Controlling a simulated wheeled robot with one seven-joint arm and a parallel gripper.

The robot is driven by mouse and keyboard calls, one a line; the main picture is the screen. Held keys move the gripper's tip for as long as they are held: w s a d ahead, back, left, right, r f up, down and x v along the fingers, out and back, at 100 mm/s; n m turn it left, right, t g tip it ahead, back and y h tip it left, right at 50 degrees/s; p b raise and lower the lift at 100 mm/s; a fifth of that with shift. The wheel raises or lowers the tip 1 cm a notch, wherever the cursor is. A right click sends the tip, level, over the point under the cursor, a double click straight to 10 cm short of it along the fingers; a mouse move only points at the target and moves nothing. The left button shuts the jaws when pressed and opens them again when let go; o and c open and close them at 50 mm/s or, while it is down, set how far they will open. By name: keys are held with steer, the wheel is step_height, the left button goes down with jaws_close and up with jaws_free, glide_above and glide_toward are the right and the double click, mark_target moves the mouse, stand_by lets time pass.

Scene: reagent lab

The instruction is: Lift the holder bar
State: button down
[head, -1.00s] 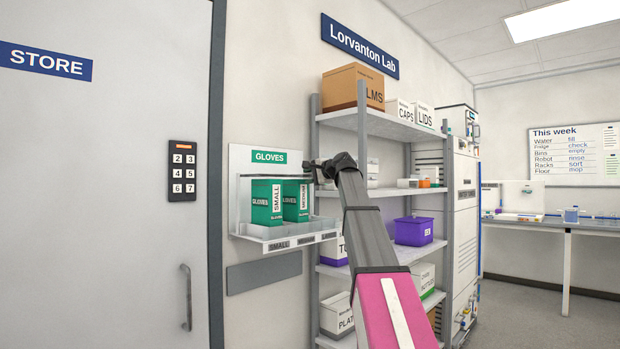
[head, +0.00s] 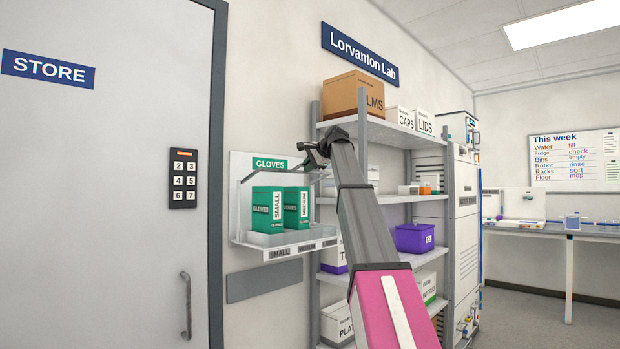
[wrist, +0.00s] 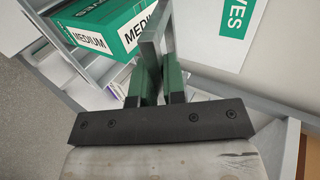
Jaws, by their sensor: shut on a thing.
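The holder bar (wrist: 150,42) is a thin grey bar on the wall glove holder (head: 290,247). In the wrist view it passes between the two green fingers of my gripper (wrist: 158,84), which is shut on it. In the head view my dark gripper (head: 312,160) is at the holder's upper right, with the bar raised above the boxes and sloping arms behind it. A green SMALL glove box (head: 267,209) and a green MEDIUM glove box (head: 297,208) stand in the holder below. The right compartment looks empty. My arm hides part of the holder's right side.
A metal shelf rack (head: 390,127) with boxes and a purple bin (head: 414,238) stands close on the right, behind my arm. The grey STORE door (head: 100,200) and a keypad (head: 183,178) are on the left. A bench (head: 560,232) is at the far right.

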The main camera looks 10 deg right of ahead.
steer(key=w+a+r+g+h, duration=0.1)
steer(key=w+a+r+g, duration=0.1)
steer(key=w+a+r, duration=0.3)
steer(key=w+a+r+g+h, duration=0.2)
steer(key=w+a+r, duration=0.3)
steer(key=w+r, duration=0.2)
steer(key=shift+w+a+r, duration=0.15)
steer(key=shift+w+a, duration=0.2)
steer(key=shift+w, duration=1.05)
steer(key=c, duration=1.2)
jaws_free()
steer(key=shift+r, duration=0.1)
